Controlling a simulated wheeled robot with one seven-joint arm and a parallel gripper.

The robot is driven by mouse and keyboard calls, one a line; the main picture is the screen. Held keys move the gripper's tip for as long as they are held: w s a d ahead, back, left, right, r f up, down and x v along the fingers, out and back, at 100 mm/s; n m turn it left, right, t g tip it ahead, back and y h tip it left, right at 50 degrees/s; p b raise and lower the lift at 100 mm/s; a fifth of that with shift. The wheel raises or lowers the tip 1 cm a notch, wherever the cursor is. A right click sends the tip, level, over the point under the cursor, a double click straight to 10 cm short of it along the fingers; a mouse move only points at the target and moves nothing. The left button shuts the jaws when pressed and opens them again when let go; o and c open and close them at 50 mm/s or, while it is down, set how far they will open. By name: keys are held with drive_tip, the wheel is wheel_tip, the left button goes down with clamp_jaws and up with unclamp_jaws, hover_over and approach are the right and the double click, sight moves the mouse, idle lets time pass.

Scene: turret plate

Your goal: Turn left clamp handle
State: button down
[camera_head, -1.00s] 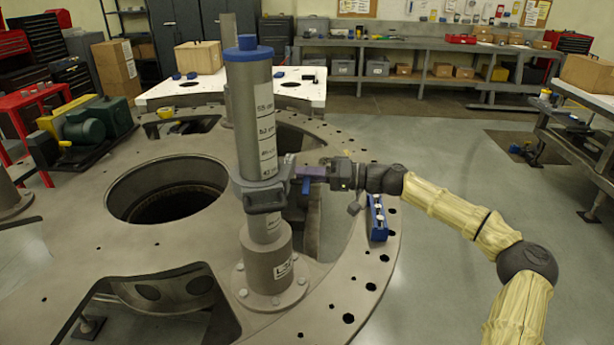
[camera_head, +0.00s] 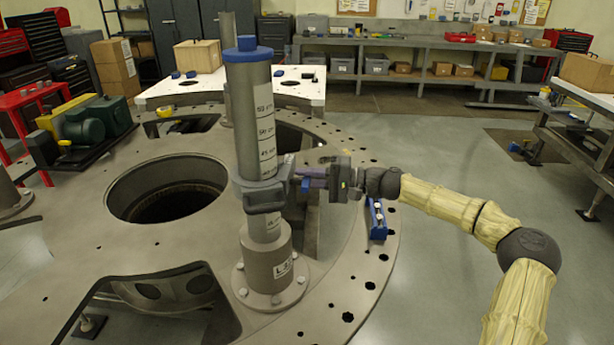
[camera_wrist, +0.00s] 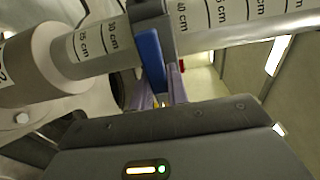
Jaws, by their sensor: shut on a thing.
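A grey post (camera_head: 252,130) with a blue cap and a centimetre scale stands upright on the round metal plate. A grey clamp collar (camera_head: 262,196) wraps around the post. The blue clamp handle (camera_head: 305,184) is on the collar's right side, mostly hidden by my gripper in the head view. In the wrist view the blue handle (camera_wrist: 151,62) lies across the collar, beside the scale marks. My gripper (camera_head: 312,178) reaches in from the right with its purple fingers at the handle. In the wrist view my gripper's fingers (camera_wrist: 163,92) are closed around the handle's lower part.
The plate (camera_head: 70,262) has a large round opening left of the post and several small holes along its rim. A blue block (camera_head: 377,217) sits on the rim just below my arm. Open floor (camera_head: 440,150) lies to the right.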

idle(0.3)
drive_tip(key=c, duration=1.4)
unclamp_jaws()
drive_tip(key=shift+o, duration=0.2)
drive_tip(key=shift+d, duration=0.1)
drive_tip(key=s+d+b, duration=0.1)
drive_tip(key=d+b, duration=0.3)
drive_tip(key=d, duration=1.3)
drive_tip(key=shift+s, duration=0.35)
